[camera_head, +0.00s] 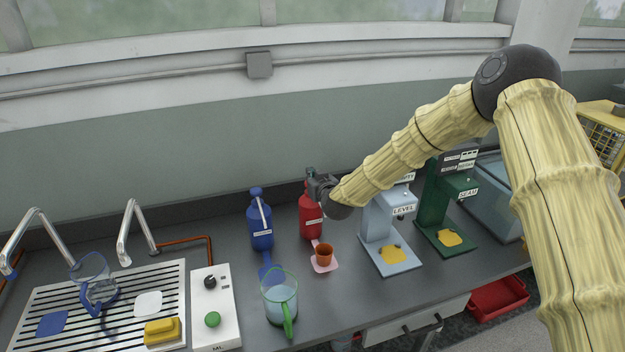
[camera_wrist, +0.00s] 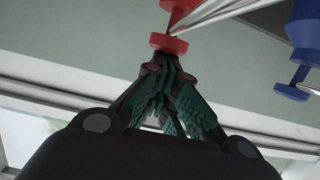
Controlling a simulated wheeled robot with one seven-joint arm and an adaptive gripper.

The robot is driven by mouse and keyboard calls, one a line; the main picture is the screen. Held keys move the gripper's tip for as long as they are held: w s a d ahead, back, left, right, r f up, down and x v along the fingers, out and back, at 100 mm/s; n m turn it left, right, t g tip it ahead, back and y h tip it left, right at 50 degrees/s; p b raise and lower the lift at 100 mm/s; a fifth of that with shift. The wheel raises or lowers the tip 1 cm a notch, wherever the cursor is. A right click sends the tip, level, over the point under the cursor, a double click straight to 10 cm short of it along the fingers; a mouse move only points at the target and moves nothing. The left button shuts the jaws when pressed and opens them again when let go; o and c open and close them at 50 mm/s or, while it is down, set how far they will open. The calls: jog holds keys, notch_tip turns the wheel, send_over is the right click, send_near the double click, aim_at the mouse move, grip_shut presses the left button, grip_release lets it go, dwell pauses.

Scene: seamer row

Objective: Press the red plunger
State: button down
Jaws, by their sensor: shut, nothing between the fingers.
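The red dispenser bottle (camera_head: 311,222) stands upright at the back of the counter, in the middle of the head view. My gripper (camera_head: 313,176) is at its top and hides most of the plunger there. In the wrist view, which looks upside down, the red plunger (camera_wrist: 169,43) is a round red cap on a thin stem. My gripper (camera_wrist: 167,60) is shut and empty, with its dark fingers and green pads pointing at the cap. The fingertips are at the cap's edge; whether they touch it I cannot tell.
A blue dispenser (camera_head: 261,225) stands left of the red one. An orange cup (camera_head: 323,255) sits on a pink mat below the red dispenser. A clear jug (camera_head: 280,297) stands in front. Pale blue (camera_head: 377,222) and green (camera_head: 433,205) machines stand to the right.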

notch_tip(320, 180, up, 3)
jog(key=shift+r+p, duration=0.2)
jog(key=shift+p, duration=0.15)
jog(key=b+v, duration=0.4)
jog(key=v, duration=0.6)
jog(key=shift+f, duration=0.3)
jog(key=shift+d, duration=0.1)
